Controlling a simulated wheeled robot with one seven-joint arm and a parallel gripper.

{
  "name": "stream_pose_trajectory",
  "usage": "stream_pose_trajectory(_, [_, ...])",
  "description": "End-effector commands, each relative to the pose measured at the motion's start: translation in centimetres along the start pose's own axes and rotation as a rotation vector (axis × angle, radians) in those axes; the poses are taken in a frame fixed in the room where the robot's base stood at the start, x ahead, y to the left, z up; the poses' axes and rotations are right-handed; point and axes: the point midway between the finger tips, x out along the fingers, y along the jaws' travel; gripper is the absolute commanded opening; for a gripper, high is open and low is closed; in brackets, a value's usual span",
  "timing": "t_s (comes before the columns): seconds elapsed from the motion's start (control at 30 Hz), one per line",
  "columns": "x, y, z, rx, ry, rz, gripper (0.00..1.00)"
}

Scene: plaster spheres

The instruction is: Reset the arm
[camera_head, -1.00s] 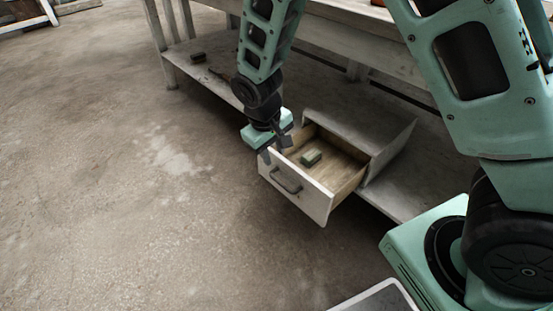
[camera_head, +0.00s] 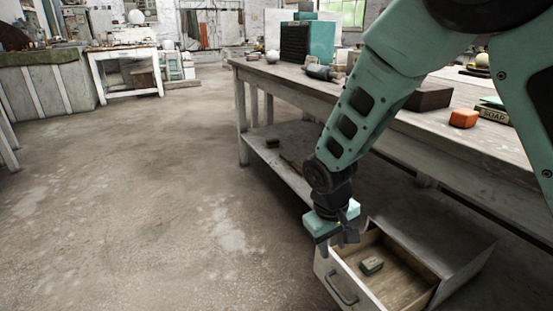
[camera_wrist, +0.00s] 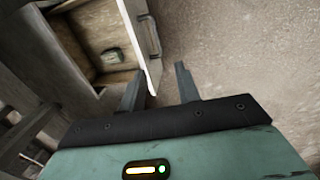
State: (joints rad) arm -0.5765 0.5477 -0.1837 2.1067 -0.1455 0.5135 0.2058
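My gripper (camera_head: 338,247) hangs beside the left front edge of the open drawer (camera_head: 345,285) in the head view. Nothing is held.
The long workbench (camera_head: 300,80) runs along the right, with a lower shelf (camera_head: 280,160) holding a small dark block (camera_head: 273,143). An orange block (camera_head: 463,118) and a soap box (camera_head: 494,114) stand on top. The floor at the left is clear.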

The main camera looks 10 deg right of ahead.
Motion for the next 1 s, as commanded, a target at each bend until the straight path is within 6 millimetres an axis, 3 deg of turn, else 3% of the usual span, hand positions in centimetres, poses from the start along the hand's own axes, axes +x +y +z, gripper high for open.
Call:
stream_pose_trajectory(0.17, [-4.8, -3.6, 4.0, -0.057, 0.013, -0.108, 0.33])
stream_pose_trajectory(0.33, [-9.6, -7.0, 10.1, -0.159, 0.029, -0.193, 0.33])
stream_pose_trajectory(0.5, [-12.0, -8.5, 15.0, -0.244, 0.043, -0.217, 0.33])
stream_pose_trajectory(0.7, [-13.3, -9.2, 19.9, -0.322, 0.057, -0.210, 0.33])
stream_pose_trajectory(0.73, [-13.5, -9.2, 20.5, -0.334, 0.059, -0.206, 0.33])
stream_pose_trajectory(0.8, [-15.6, -8.9, 20.1, -0.329, 0.054, -0.210, 0.33])
stream_pose_trajectory(1.0, [-19.5, -8.2, 20.1, -0.328, 0.054, -0.210, 0.33])
